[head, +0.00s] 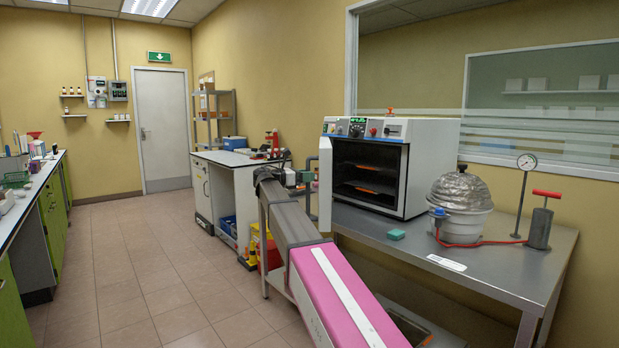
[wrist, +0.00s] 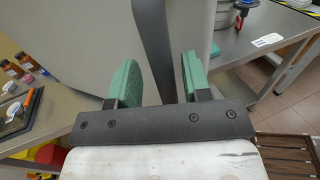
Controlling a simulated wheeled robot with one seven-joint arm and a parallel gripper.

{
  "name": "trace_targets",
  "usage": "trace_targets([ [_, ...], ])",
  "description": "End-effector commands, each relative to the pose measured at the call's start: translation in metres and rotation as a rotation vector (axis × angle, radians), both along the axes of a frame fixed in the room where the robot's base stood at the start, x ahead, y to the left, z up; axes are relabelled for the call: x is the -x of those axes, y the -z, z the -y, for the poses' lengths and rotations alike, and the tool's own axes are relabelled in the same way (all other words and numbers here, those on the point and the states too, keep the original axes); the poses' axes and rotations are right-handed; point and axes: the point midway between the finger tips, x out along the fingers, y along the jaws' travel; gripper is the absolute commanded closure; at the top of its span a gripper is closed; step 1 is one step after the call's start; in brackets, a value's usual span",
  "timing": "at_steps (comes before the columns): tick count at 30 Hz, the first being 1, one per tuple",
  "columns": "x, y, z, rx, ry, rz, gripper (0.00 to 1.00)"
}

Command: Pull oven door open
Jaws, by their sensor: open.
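The oven (head: 430,160) stands on the metal table with its chamber open to view and dark racks inside. Its door (head: 325,185) is swung out at the oven's left side and shows almost edge-on. In the wrist view the door is a broad grey panel (wrist: 85,40). A dark bar handle (wrist: 152,40) runs between the two green finger pads of my gripper (wrist: 160,75). The pads are apart, on either side of the handle, and I cannot tell if either touches it. In the head view my gripper (head: 305,178) is at the door's left side.
The metal table (head: 480,260) also bears a foil-covered pot (head: 463,190), a gauge (head: 526,162), a hand pump (head: 541,225) and a green block (head: 396,235). A white bench (head: 230,158) stands behind my arm. The tiled floor at left is clear.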

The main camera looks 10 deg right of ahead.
Motion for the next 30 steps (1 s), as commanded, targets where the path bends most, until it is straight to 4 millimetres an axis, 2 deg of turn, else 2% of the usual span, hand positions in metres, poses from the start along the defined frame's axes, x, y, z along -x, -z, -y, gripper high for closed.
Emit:
trace_targets([
  [30, -0.028, 0.000, -0.057, 0.000, -0.003, 0.000, 0.56],
])
